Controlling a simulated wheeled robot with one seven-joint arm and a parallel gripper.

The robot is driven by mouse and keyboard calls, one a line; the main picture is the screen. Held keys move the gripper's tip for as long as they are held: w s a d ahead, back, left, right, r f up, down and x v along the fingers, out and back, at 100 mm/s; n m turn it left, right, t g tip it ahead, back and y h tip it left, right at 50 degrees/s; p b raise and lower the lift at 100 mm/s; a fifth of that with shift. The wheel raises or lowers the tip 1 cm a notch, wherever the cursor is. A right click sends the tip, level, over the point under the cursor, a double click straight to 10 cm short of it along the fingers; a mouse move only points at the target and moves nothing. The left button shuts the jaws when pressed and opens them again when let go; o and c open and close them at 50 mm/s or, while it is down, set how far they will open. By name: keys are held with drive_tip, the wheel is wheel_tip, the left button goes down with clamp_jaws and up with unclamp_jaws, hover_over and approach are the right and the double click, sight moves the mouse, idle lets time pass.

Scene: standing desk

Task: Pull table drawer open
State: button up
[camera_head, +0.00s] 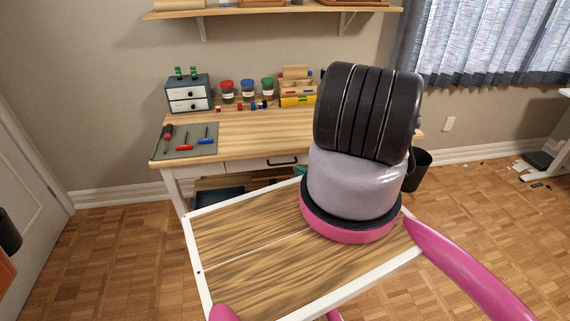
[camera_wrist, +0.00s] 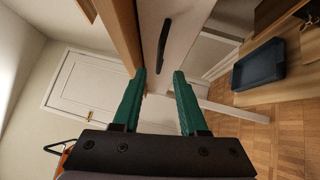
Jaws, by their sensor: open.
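The table drawer (camera_head: 240,165) is a white front panel under the wooden desktop, and it looks closed. Its black bar handle (camera_head: 282,161) is on the front, just left of my arm. In the wrist view the drawer front (camera_wrist: 186,18) appears turned on its side, with the dark handle (camera_wrist: 160,45) beyond my fingertips. My gripper (camera_wrist: 160,72) has two green fingers, spread apart with nothing between them. The handle lies ahead of the gap between the fingers, and no contact is visible. In the head view my arm hides most of the gripper.
The wooden desk (camera_head: 245,140) holds a small drawer box (camera_head: 189,95), several jars and a grey mat (camera_head: 205,150) with tools. A blue tray (camera_wrist: 262,65) sits on a lower shelf. A black bin (camera_head: 420,165) stands at right. Floor left of the desk is clear.

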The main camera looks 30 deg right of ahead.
drive_tip(key=x, duration=0.8)
drive_tip(key=shift+w, duration=0.2)
clamp_jaws()
idle(1.1)
